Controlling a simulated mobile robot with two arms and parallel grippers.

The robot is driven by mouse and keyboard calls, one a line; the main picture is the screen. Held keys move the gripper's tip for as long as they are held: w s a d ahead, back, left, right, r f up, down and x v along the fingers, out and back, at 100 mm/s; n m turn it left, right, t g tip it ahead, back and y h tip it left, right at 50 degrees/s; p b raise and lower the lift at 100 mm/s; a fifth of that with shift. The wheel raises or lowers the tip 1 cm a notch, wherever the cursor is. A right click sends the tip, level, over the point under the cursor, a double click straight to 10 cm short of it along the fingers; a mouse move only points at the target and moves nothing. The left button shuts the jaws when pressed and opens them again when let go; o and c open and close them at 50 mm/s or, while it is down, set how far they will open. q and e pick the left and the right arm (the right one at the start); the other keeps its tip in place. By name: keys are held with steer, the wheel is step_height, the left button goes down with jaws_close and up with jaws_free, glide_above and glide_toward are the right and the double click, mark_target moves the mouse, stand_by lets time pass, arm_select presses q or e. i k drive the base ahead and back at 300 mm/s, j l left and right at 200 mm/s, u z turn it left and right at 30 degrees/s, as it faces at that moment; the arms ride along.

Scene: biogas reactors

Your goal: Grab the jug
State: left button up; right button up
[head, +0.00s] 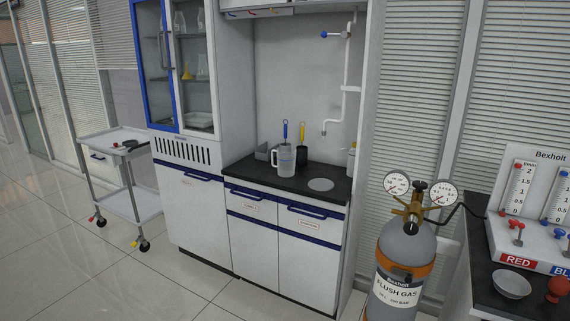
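A pale, translucent jug (286,159) stands upright on the black countertop (325,171) of the wash station. Its handle points to the left. A blue-handled brush (285,131) shows directly above it; whether the brush stands in the jug or behind it I cannot tell. Neither of my grippers shows in the head view.
A dark cup (301,153) with a yellow-handled brush stands right of the jug, and a grey box (262,152) left. A gas cylinder (403,268) stands front right beside a bench with a gas panel (535,205). A wheeled cart (122,170) stands left. The tiled floor ahead is clear.

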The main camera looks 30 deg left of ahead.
mark_target(286, 155)
steer(key=i+j+u, duration=0.1)
steer(key=i+j, duration=0.2)
steer(key=j, duration=0.25)
steer(key=i+j+u, duration=0.1)
steer(key=i+j, duration=0.25)
steer(key=j, duration=0.15)
